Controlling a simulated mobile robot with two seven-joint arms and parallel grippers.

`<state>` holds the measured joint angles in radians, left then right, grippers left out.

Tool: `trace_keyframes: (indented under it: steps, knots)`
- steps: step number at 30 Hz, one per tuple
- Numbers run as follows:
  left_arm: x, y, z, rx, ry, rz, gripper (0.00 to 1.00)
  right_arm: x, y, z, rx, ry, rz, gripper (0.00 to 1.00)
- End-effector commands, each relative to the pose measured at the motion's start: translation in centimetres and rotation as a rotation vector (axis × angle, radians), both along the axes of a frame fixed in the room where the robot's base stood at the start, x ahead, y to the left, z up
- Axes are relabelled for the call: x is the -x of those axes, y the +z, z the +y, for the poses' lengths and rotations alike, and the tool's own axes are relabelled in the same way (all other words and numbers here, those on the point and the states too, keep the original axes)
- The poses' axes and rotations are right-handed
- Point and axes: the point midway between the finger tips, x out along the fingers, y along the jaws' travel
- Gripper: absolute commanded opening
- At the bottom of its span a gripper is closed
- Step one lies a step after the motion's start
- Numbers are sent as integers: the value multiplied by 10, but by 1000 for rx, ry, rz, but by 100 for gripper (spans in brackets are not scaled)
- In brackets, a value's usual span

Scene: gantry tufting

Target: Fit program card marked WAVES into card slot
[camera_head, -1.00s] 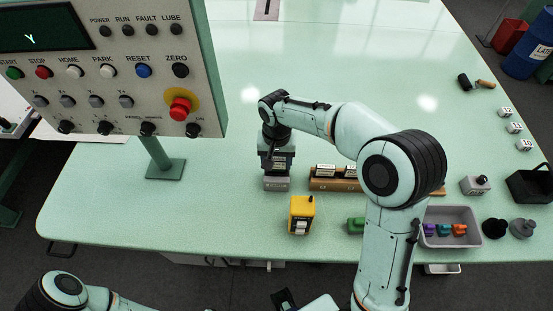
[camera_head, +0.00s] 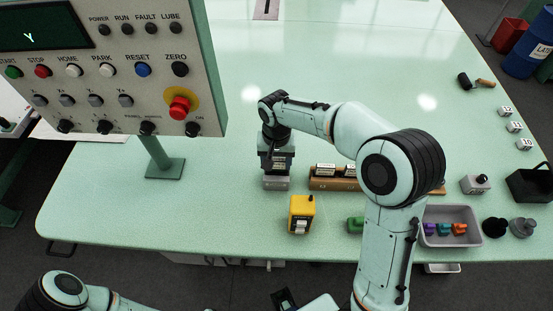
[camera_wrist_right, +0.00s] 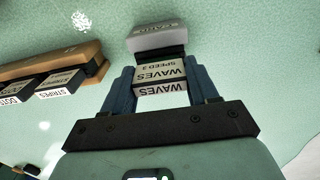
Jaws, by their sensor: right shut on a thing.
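My right gripper (camera_head: 278,158) points down over the grey card slot block (camera_head: 276,183) on the green table. In the right wrist view its two blue-grey fingers (camera_wrist_right: 163,92) are shut on the WAVES program card (camera_wrist_right: 160,72), whose white labels read WAVES and SPEED 3. The card's far end meets the grey slot block (camera_wrist_right: 158,38); how deep it sits in the slot is hidden.
A wooden card rack (camera_head: 322,184) stands just right of the slot, with STRIPES and DOTS cards (camera_wrist_right: 57,86) in it. A yellow device (camera_head: 301,214) stands in front. A control panel (camera_head: 110,75) rises at left. A grey tray (camera_head: 463,215) holds coloured pieces.

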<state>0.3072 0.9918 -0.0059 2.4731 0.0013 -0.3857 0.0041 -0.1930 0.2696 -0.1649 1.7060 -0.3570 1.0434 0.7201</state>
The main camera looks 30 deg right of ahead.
Motion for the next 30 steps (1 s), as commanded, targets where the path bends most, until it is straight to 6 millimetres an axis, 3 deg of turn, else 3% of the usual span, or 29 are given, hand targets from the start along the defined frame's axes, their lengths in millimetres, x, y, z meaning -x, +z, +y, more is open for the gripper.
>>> trace_keyframes:
  steps: [30]
  knots:
    - [6, -13, 0, 0, 0, 7, 43, 0, -21, 0, 1, 0, 1, 22]
